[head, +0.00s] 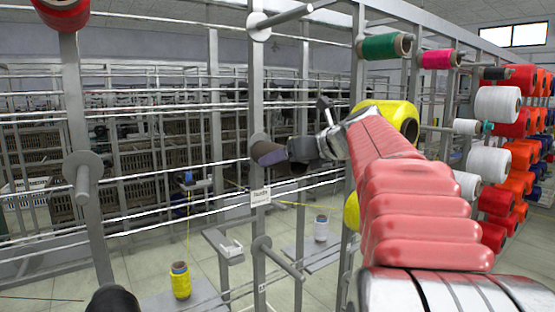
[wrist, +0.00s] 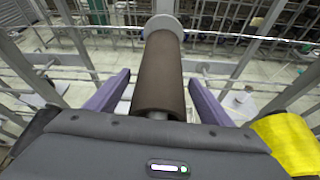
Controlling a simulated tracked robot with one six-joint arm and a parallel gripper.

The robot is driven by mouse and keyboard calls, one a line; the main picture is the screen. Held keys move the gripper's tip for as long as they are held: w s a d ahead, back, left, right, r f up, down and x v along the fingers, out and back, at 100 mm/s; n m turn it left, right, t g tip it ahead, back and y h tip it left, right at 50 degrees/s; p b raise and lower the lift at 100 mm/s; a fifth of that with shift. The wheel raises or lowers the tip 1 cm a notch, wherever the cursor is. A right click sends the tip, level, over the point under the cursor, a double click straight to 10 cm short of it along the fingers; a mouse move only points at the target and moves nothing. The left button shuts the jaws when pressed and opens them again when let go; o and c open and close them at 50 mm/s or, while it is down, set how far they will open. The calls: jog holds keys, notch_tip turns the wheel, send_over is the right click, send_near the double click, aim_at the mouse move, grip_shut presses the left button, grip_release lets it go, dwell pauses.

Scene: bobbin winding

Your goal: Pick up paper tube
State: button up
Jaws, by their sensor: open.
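The paper tube is a bare dark brown cylinder on a peg of the metal rack. In the wrist view the tube (wrist: 158,65) runs away from me to a round grey disc (wrist: 163,24), and the peg's end shows at its near opening. In the head view the tube (head: 263,147) is partly hidden by my gripper (head: 274,157). In the wrist view my gripper (wrist: 159,76) is open, with one purple finger on each side of the tube. Gaps show between both fingers and the tube, and its near end lies between them.
A yellow bobbin (head: 396,118) sits just right of my wrist and its yarn shows at the wrist view's right edge (wrist: 291,142). Green (head: 381,47) and pink (head: 436,59) bobbins hang at upper right. Empty pegs (head: 284,17) stick out above and below the tube.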

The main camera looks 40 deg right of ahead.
jog(key=c, duration=1.2)
jog(key=shift+r, duration=0.15)
